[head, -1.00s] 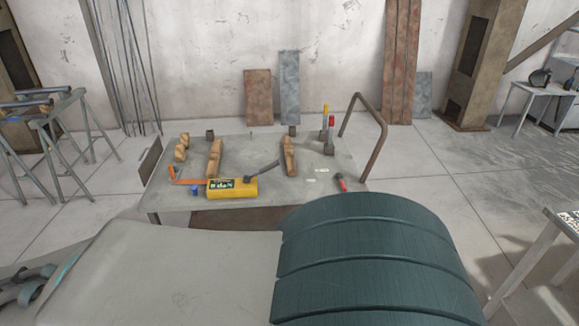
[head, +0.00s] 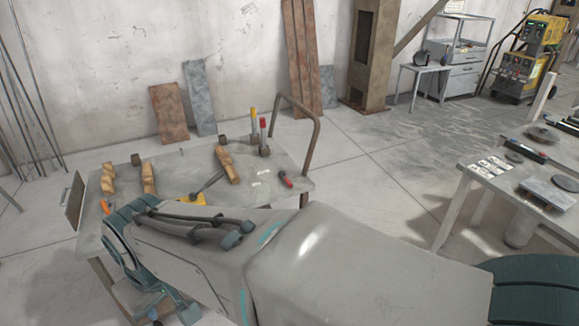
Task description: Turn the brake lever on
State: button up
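A yellow box (head: 190,199) sits on the grey work table. Only a corner of it shows in the head view; my arm hides the rest. A dark lever (head: 208,184) slants up to the right from beside it. An orange handle (head: 104,206) shows at the table's left side, partly covered by my wrist. I cannot tell for certain which of these is the brake lever. My arm reaches across the front of the table from the lower right. My gripper is at the lower left below the teal wrist ring; its fingers cannot be made out.
The grey table (head: 285,205) also holds wooden blocks (head: 227,165), a red-handled tool (head: 286,181) and upright tools with yellow and red tops (head: 253,123). A bent metal rail (head: 317,135) rises at its right end. Another table (head: 465,185) stands right; floor between is open.

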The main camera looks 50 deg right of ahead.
aim_at(281, 174)
jog(key=z, duration=2.1)
jog(key=i, duration=1.1)
jog(key=u, duration=0.55)
